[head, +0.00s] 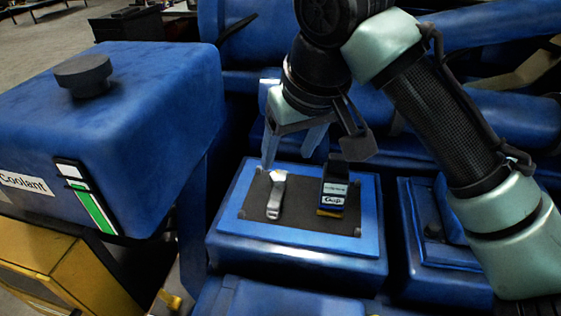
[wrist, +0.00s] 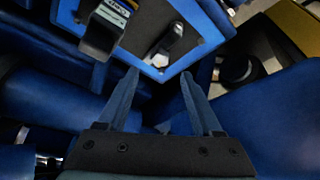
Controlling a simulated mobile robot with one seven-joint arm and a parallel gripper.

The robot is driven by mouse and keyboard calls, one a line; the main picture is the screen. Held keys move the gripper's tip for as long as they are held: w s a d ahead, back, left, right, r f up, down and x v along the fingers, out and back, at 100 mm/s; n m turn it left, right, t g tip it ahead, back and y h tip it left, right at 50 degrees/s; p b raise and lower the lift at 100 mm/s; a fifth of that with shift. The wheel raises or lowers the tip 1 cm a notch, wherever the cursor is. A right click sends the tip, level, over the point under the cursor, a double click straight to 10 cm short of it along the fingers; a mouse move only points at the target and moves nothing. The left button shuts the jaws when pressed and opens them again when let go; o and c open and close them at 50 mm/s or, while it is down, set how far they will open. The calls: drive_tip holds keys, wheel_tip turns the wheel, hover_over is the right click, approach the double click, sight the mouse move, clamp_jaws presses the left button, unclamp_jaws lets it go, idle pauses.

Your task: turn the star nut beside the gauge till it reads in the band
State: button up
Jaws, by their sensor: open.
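A small black box with a blue and white label reading "Gap" (head: 334,190) stands on the dark top of a blue engine block; it also shows in the wrist view (wrist: 100,34). A silver lever-like part (head: 275,197) lies to its left, and it shows in the wrist view (wrist: 165,46). I cannot make out a star nut or a gauge reading. My gripper (head: 291,150) is open and empty above the back of that block. In the wrist view its fingers (wrist: 160,75) are spread, pointing at the block's edge.
A blue coolant tank (head: 140,130) with a black cap (head: 83,75) and a white-green level strip (head: 88,205) stands at the left, above a yellow box (head: 60,270). Another blue block (head: 440,262) is at the right. Large blue pipes lie behind.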

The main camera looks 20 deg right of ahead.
sight(280, 177)
drive_tip(key=p+x, duration=0.1)
drive_tip(key=x, duration=0.4)
drive_tip(key=shift+f, duration=0.2)
drive_tip(key=shift+w+f, duration=0.4)
drive_tip(key=shift+f, duration=0.25)
drive_tip(key=shift+s, duration=0.1)
drive_tip(key=shift+r, duration=0.1)
drive_tip(key=shift+c, duration=1.1)
clamp_jaws()
